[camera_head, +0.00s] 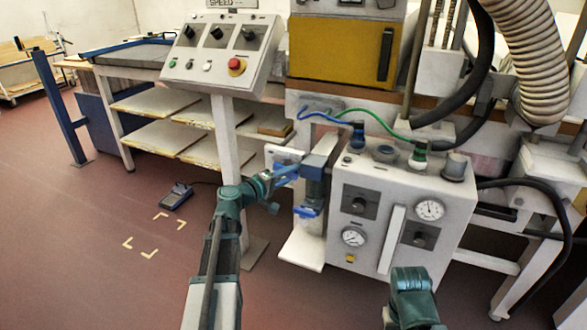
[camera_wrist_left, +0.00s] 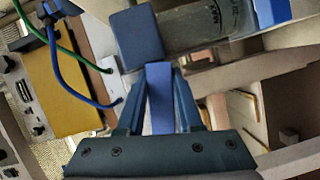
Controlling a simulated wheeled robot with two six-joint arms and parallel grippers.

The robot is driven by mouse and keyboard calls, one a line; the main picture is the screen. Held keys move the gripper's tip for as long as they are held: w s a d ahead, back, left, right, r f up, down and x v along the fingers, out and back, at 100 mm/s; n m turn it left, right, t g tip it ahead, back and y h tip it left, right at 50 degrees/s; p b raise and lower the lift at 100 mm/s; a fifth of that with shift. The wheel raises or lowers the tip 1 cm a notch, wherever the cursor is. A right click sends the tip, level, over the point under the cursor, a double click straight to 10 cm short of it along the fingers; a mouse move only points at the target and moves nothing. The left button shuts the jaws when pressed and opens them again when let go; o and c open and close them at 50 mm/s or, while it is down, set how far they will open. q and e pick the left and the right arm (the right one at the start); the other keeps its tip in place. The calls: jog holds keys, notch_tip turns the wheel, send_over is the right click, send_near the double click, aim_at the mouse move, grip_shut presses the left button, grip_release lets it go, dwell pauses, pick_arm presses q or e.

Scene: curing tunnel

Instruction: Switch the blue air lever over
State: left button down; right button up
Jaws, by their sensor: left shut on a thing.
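The blue air lever (camera_wrist_left: 159,95) is a flat blue bar. In the left wrist view it runs from a dark blue block (camera_wrist_left: 135,38) down between the fingers of my left gripper (camera_wrist_left: 158,100), which is shut on it. In the head view my left gripper (camera_head: 288,172) reaches to the left side of the same block, above a clear cylinder with a blue lower part (camera_head: 308,210). The lever is mostly hidden by the fingers there. A teal part of my right arm shows at the bottom, but its gripper is out of view.
A white panel box (camera_head: 372,238) with gauges and knobs stands right of the lever. A blue hose (camera_head: 325,113) and a green hose (camera_head: 375,123) run above it. A control box (camera_head: 222,52) with a red button stands left. Open floor lies at left.

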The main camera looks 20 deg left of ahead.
pick_arm(q)
jog(key=m, duration=0.2)
jog(key=f+m+g+y+p, duration=0.1)
jog(key=shift+a+f+m, duration=0.2)
jog(key=shift+a+m, duration=0.15)
jog(key=shift+m, duration=0.05)
jog(key=shift+a+f+m+g+y+p, duration=0.2)
jog(key=shift+a+f+m+y+p, duration=0.3)
jog(key=shift+m+y, duration=0.6)
jog(key=shift+a+f+m+g+y+p, duration=0.2)
jog(key=shift+a+m+y, duration=0.55)
jog(key=shift+m, duration=0.6)
jog(key=shift+a+f+m+g+y+p, duration=0.3)
jog(key=shift+a+m+y, duration=0.45)
jog(key=shift+m, duration=0.5)
jog(key=shift+d, duration=0.1)
jog(key=c, duration=0.6)
grip_release()
jog(key=shift+o, duration=0.2)
